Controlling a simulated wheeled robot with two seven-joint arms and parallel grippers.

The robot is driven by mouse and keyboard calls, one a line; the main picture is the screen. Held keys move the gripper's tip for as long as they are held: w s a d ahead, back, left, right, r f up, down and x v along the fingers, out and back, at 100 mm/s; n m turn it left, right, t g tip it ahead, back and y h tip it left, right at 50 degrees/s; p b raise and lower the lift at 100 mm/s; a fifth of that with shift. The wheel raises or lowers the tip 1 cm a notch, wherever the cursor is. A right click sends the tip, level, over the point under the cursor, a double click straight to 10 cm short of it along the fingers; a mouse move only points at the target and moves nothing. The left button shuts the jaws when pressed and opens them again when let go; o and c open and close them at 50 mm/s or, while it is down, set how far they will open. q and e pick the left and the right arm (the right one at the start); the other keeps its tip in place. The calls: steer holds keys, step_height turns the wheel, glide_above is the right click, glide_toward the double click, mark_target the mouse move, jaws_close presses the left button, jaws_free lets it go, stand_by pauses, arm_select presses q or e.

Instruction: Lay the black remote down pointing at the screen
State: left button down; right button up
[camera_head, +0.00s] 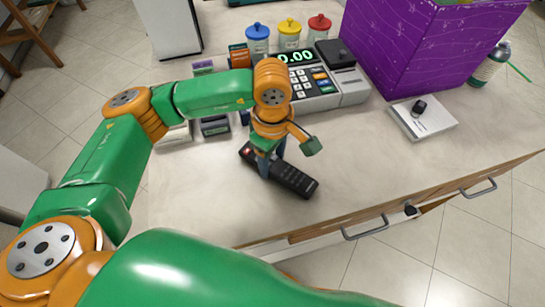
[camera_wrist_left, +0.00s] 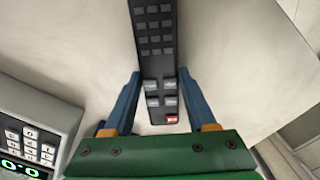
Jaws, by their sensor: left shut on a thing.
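The black remote (camera_head: 296,180) is at the counter, slanting from upper left to lower right in the head view. Its red button is at the upper-left end, by the gripper. My left gripper (camera_head: 268,165) is shut on the remote near that end, pointing down. In the left wrist view, the remote (camera_wrist_left: 155,45) runs between the two blue fingers (camera_wrist_left: 160,80), its red button nearest the palm. I cannot tell whether it touches the counter. The lit green screen (camera_head: 297,57) reads 0.00 on the cash register, behind the gripper. My right gripper is not in view.
The cash register (camera_head: 345,92) stands at the back of the counter (camera_head: 400,180). Blue, yellow and red lidded jars (camera_head: 290,32) stand behind it. A purple box (camera_head: 425,45) and a white pad with a dark object (camera_head: 423,118) are right. The front-right counter is clear.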

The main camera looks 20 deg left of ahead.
mark_target(272, 163)
arm_select(q)
steer(key=shift+f, duration=0.45)
steer(key=shift+c, duration=1)
jaws_free()
steer(key=shift+r, duration=0.1)
step_height(272, 163, up, 12)
steer(key=shift+r, duration=0.15)
